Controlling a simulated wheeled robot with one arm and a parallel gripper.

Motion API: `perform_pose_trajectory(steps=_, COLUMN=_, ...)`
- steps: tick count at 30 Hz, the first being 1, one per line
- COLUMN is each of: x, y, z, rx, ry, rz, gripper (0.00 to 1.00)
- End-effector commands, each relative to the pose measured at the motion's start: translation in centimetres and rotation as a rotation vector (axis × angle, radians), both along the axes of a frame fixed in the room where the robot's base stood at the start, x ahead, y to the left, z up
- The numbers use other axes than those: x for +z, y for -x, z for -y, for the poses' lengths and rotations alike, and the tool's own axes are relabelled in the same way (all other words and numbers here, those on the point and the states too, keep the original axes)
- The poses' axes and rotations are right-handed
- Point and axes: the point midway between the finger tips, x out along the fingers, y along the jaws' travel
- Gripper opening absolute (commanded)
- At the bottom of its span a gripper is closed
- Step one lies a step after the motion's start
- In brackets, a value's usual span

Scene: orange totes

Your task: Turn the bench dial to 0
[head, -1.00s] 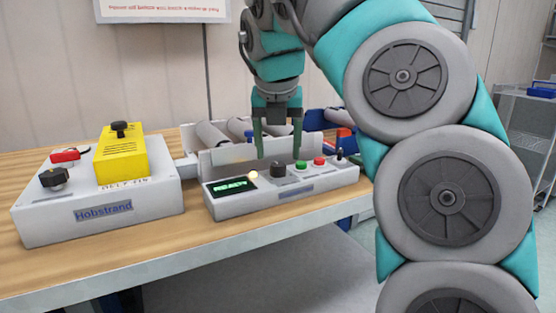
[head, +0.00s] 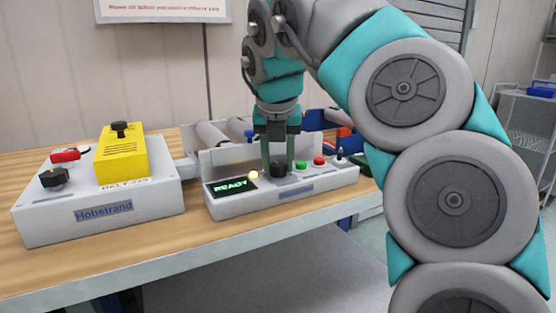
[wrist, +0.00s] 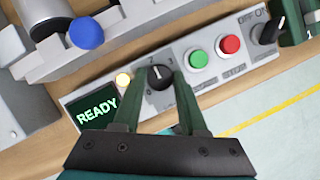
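The bench dial (head: 278,171) is a black round knob on the white control box (head: 322,184), right of the green READY display. In the wrist view the dial (wrist: 160,77) has a white pointer line running up toward the top of the picture. My gripper (head: 278,164) points straight down over the box. Its two green fingers stand on either side of the dial, close against its sides. In the wrist view the fingertips (wrist: 160,73) flank the knob and hide part of its scale.
Right of the dial are a green button (wrist: 198,59), a red button (wrist: 230,44) and a black OFF/ON switch (wrist: 268,31). A lit lamp (wrist: 123,79) is at its left. The Hobstrand machine (head: 100,205) with a yellow block stands left. Rollers (head: 211,134) lie behind.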

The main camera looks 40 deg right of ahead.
Motion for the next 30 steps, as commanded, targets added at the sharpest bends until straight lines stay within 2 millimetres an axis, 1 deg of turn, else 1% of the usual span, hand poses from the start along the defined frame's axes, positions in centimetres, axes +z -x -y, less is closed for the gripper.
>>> perform_pose_trajectory(steps=1, x=0.00, y=0.00, z=0.00, rx=0.000, ry=0.000, rz=0.000, gripper=0.35)
perform_pose_trajectory(steps=2, x=0.00, y=-0.01, z=-0.01, rx=0.000, ry=0.000, rz=0.000, gripper=0.31)
perform_pose_trajectory(steps=10, x=0.01, y=0.00, z=-0.01, rx=0.000, ry=0.000, rz=0.000, gripper=0.01)
perform_pose_trajectory(steps=22, x=-0.01, y=-0.05, z=-0.05, rx=0.030, ry=-0.001, rz=0.001, gripper=0.00)
perform_pose_trajectory(steps=26, x=0.00, y=-0.10, z=-0.09, rx=0.083, ry=-0.003, rz=0.003, gripper=0.00)
perform_pose_trajectory(steps=30, x=0.04, y=-0.06, z=-0.08, rx=0.176, ry=-0.005, rz=0.005, gripper=0.00)
